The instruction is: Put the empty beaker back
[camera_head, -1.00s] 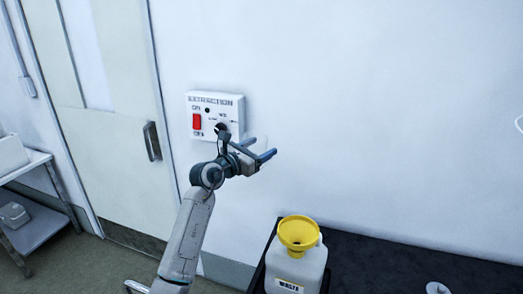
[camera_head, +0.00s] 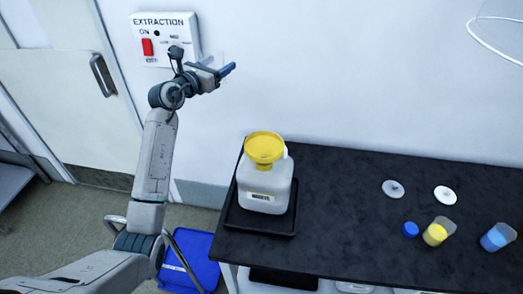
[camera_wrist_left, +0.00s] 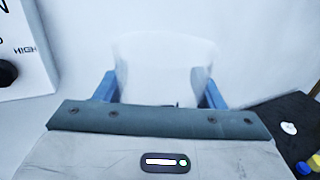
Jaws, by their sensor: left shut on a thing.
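My left gripper (camera_head: 228,73) is raised in front of the wall, just right of and below the extraction switch box. In the left wrist view its two blue fingers (camera_wrist_left: 160,92) are shut on a clear, empty-looking beaker (camera_wrist_left: 165,62). The beaker looks pale against the white wall, and its outline is faint. In the head view it is barely visible at the fingers. My right gripper is in neither view.
A white waste jug (camera_head: 266,195) with a yellow funnel (camera_head: 264,147) stands in a black tray (camera_head: 258,222) on the dark bench (camera_head: 340,205). A yellow-filled beaker (camera_head: 437,232), a blue-filled beaker (camera_head: 497,237), a blue cap (camera_head: 410,229) and two pale discs (camera_head: 394,189) are to the right. A blue bin (camera_head: 195,262) is on the floor.

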